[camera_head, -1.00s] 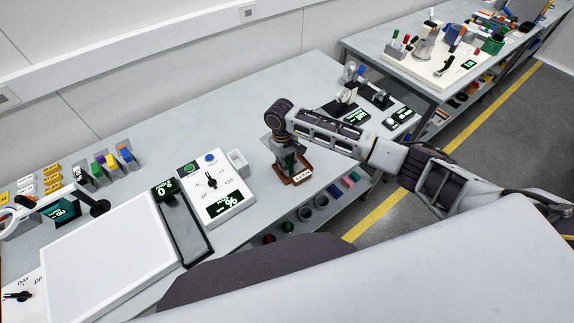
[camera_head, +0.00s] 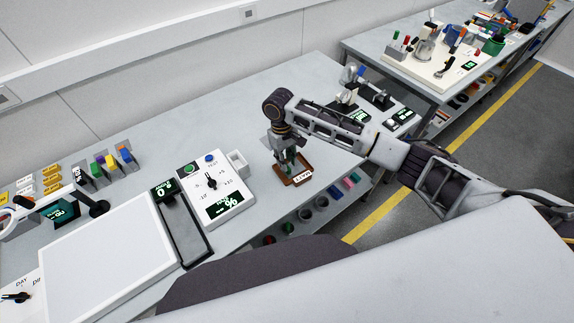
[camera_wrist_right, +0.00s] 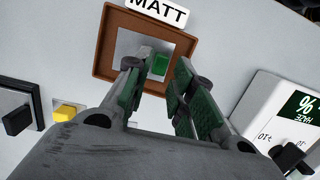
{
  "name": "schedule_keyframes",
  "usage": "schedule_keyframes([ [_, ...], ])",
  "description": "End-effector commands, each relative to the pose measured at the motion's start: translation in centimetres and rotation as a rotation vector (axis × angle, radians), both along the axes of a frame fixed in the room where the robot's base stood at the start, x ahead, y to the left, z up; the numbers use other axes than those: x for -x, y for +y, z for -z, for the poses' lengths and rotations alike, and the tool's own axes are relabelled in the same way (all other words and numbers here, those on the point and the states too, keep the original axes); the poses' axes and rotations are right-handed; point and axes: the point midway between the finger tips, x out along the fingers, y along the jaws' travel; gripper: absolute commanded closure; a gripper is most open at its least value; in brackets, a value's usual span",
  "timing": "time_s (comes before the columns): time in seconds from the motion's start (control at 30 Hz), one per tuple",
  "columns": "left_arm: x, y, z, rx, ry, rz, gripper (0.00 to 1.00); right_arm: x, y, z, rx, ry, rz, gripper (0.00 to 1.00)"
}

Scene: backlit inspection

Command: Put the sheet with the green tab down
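The sheet with the green tab (camera_wrist_right: 134,44) is pale and lies inside a brown frame-like tray (camera_wrist_right: 103,52) labelled MATT. Its green tab (camera_wrist_right: 160,65) shows between the fingertips in the right wrist view. My right gripper (camera_wrist_right: 160,72) is open above the tray, with green-padded fingers apart on either side of the tab; no grip on it shows. In the head view my right gripper (camera_head: 287,160) points down over the brown tray (camera_head: 296,181) near the bench's front edge, and the sheet is mostly hidden there. My left gripper is out of view.
A large white panel (camera_head: 105,255) lies farther left. Black devices (camera_head: 352,95) stand behind my right arm. The bench behind the gripper is clear.

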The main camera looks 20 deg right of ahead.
Motion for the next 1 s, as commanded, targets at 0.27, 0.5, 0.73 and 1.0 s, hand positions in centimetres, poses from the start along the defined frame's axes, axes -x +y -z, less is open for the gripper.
schedule_keyframes([
  [0.27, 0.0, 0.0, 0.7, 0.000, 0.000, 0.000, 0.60, -0.6, 0.3, -4.1, -0.001, -0.002, -0.002, 0.76],
  [0.5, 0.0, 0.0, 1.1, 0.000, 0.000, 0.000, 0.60, -1.1, 0.5, -7.1, -0.001, -0.001, -0.001, 0.76],
  [0.73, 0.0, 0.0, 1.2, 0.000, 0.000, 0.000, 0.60, -1.2, 0.5, -8.4, -0.001, 0.000, -0.001, 0.76],
  [1.0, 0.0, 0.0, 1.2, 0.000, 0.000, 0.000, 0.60, -1.2, 0.5, -8.5, -0.001, 0.000, -0.001, 0.76],
])
